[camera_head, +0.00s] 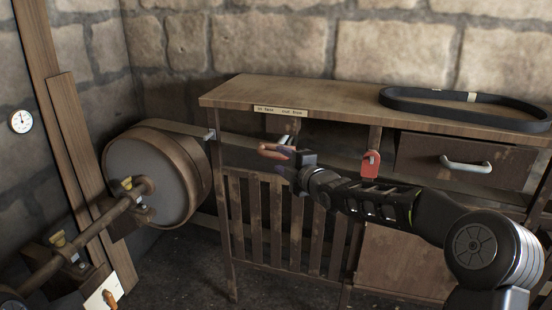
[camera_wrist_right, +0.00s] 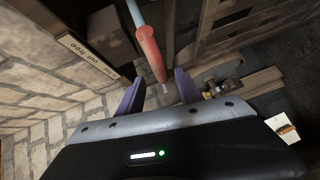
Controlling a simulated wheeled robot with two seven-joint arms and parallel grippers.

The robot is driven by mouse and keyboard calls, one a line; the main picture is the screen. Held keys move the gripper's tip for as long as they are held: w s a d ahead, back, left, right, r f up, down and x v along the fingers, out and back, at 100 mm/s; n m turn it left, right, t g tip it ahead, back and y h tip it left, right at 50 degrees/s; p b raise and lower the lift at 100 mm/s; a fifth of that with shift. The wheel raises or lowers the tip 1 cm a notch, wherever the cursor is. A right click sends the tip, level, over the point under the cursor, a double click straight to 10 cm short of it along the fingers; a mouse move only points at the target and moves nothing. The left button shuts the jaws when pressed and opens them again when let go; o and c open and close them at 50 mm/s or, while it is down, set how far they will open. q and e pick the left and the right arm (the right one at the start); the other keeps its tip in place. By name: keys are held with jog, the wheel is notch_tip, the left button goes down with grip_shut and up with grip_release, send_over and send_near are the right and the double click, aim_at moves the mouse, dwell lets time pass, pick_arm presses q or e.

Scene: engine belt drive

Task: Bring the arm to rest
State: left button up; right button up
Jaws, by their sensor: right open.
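My right arm (camera_head: 380,200) reaches in from the right, across the front of the wooden bench. My right gripper (camera_head: 284,162) is open near the bench's front left part, below the small label. A red lever handle (camera_head: 272,151) is close to its fingertips. In the right wrist view the handle (camera_wrist_right: 150,48) lies ahead of the purple fingers of the gripper (camera_wrist_right: 159,78), its end near the gap between them. Nothing is clearly gripped. Whether a finger touches the handle cannot be told. My left gripper is not in view.
The bench top (camera_head: 300,92) bears a black belt (camera_head: 465,108). A second red handle (camera_head: 370,163) hangs on the bench front, left of a drawer (camera_head: 455,165). A belted drum (camera_head: 155,180) and shaft stand left. Slatted bars (camera_head: 275,215) lie below the gripper.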

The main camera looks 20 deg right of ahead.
jog(key=shift+v, duration=0.95)
jog(key=s+a+f+m+g+p, duration=0.25)
jog(key=s+a+f+m, duration=0.2)
jog(key=f, duration=0.45)
jog(key=s+a+f+m+g+y+p, duration=0.1)
jog(key=s+a+f+m+g+p, duration=0.2)
jog(key=s+f, duration=0.45)
jog(key=s+a+f+m+g+p, duration=0.15)
jog(key=s+a+f+m, duration=0.35)
jog(key=f, duration=0.5)
jog(key=s+a+f+m+g+p, duration=0.1)
jog(key=s+f+m+g, duration=0.1)
jog(key=s, duration=0.8)
jog(key=s+a+f+m+g+p, duration=0.2)
jog(key=s+f+m+g, duration=0.1)
jog(key=s, duration=0.7)
jog(key=s+a+f+m+g+p, duration=0.1)
jog(key=s+f+m+g, duration=0.2)
jog(key=s, duration=0.7)
jog(key=shift+p+x, duration=0.4)
jog(key=shift+x, duration=0.45)
